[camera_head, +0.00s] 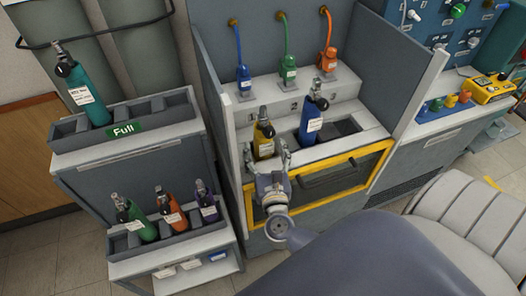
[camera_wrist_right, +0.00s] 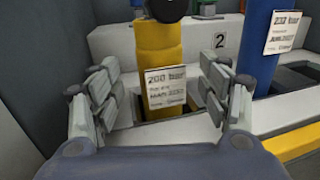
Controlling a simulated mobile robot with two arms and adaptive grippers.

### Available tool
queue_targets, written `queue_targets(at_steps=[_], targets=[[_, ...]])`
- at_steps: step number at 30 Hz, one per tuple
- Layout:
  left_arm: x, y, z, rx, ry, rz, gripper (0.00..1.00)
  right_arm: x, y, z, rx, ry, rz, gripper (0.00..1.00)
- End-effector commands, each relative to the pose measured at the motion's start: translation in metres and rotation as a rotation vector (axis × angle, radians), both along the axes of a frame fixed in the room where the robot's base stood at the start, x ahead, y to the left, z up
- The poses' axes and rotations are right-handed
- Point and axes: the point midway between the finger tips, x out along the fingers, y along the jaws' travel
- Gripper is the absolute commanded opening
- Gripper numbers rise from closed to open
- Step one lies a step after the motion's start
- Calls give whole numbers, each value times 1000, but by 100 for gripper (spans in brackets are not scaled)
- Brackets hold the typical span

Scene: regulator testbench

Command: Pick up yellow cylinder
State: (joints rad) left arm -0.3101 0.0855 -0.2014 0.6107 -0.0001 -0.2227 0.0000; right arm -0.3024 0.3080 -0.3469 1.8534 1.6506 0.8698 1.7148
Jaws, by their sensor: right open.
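The yellow cylinder (camera_head: 264,134) stands upright in the left slot of the testbench, with a white tag on its front and a dark valve on top. In the right wrist view the yellow cylinder (camera_wrist_right: 158,55) is straight ahead, between the fingers, and its label reads 200 bar. My right gripper (camera_head: 267,152) is open in front of it. In the right wrist view the fingers (camera_wrist_right: 160,95) are spread to the left and right of the cylinder, with gaps on both sides. My left gripper is not in view.
A blue cylinder (camera_head: 312,116) stands in the slot just right of the yellow one. Grey bench walls (camera_head: 224,110) close off the left side. A yellow-framed door (camera_head: 320,176) is below. A rack (camera_head: 180,110) at left holds teal, green, orange and purple cylinders.

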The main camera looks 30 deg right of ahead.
Motion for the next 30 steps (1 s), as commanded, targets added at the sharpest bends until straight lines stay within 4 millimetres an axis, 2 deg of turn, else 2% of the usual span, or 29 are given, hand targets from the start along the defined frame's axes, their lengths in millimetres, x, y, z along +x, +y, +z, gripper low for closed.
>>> queue_targets(at_steps=[10,20,23,28,30], targets=[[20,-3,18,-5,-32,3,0,39,-19,4,-2,-1,0,70],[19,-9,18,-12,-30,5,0,46,-23,2,-1,0,0,70],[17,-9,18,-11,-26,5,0,46,-23,2,-1,0,0,52],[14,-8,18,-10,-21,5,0,45,-23,2,-1,0,0,13],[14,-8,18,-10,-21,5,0,45,-23,2,-1,0,-1,11]])
